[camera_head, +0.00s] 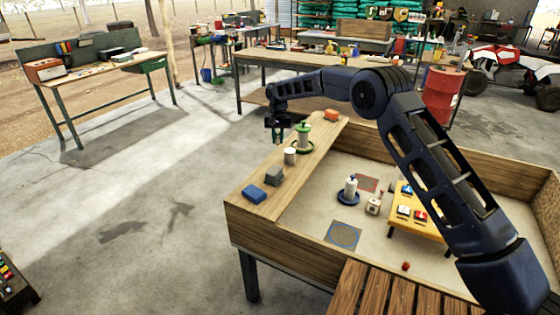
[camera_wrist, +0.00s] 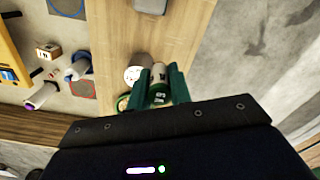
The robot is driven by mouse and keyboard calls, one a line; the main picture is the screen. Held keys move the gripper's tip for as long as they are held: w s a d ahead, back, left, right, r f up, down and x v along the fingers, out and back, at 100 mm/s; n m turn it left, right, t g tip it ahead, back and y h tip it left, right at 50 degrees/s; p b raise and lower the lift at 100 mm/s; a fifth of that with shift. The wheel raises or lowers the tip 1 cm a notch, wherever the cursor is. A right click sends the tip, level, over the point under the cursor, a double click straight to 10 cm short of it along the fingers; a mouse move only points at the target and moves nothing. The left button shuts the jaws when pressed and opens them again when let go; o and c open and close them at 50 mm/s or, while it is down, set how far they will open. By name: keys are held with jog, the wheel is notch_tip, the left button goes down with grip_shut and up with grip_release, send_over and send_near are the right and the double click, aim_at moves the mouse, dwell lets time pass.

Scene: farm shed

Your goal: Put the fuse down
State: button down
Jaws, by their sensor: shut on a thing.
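My gripper (camera_wrist: 160,80) has its green fingers shut on the fuse (camera_wrist: 158,73), a small pale cylinder with a dark mark, in the wrist view. A green part with white marks shows lower between the fingers; I cannot tell whether it belongs to the fuse. In the head view my gripper (camera_head: 277,136) hangs by the outer edge of the wooden ledge (camera_head: 262,212), left of the green-topped white bottle (camera_head: 303,131). The fuse is too small to make out there. A whitish cylinder (camera_head: 290,156) stands on the ledge close by, also seen in the wrist view (camera_wrist: 132,75).
The ledge also bears a grey block (camera_head: 274,175), a blue block (camera_head: 254,193) and an orange block (camera_head: 331,115).

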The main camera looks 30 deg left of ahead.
notch_tip(320, 180, down, 12)
jog(key=shift+f, duration=0.1)
dwell(0.5)
jog(key=shift+f, duration=0.1)
jog(key=c, duration=1.3)
grip_release()
notch_tip(320, 180, up, 12)
jog(key=shift+r, duration=0.1)
jog(key=shift+d, duration=0.1)
